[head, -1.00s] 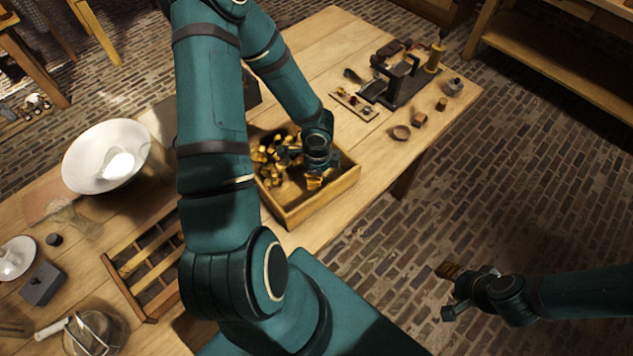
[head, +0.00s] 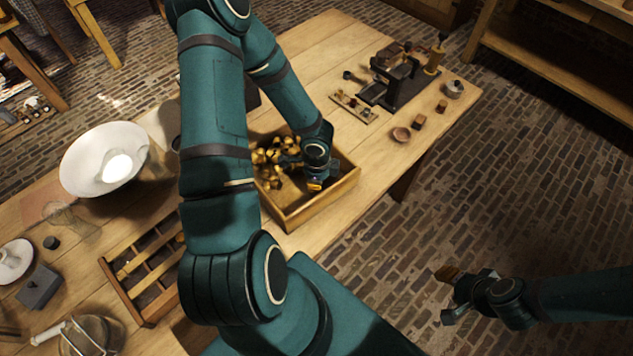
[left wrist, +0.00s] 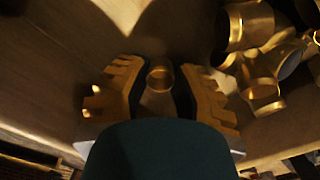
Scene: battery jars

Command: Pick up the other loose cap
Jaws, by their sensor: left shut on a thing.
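My left gripper (head: 314,184) is low inside the wooden tray (head: 326,207), near its right side. In the left wrist view its two ribbed fingers (left wrist: 160,92) stand on either side of a small round brass cap (left wrist: 159,77) and are shut on it. The cap's lower part is dark and hard to make out. Several other brass caps (head: 268,156) lie heaped in the tray to the left of the gripper, and they show at the upper right in the left wrist view (left wrist: 262,88). My right gripper (head: 450,294) is open and empty over the brick floor.
A slotted wooden rack (head: 146,310) and a white bowl-shaped shade (head: 104,160) are left of my left arm. A dark press-like tool (head: 395,80) stands at the table's far end, with small pieces (head: 420,121) near the edge.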

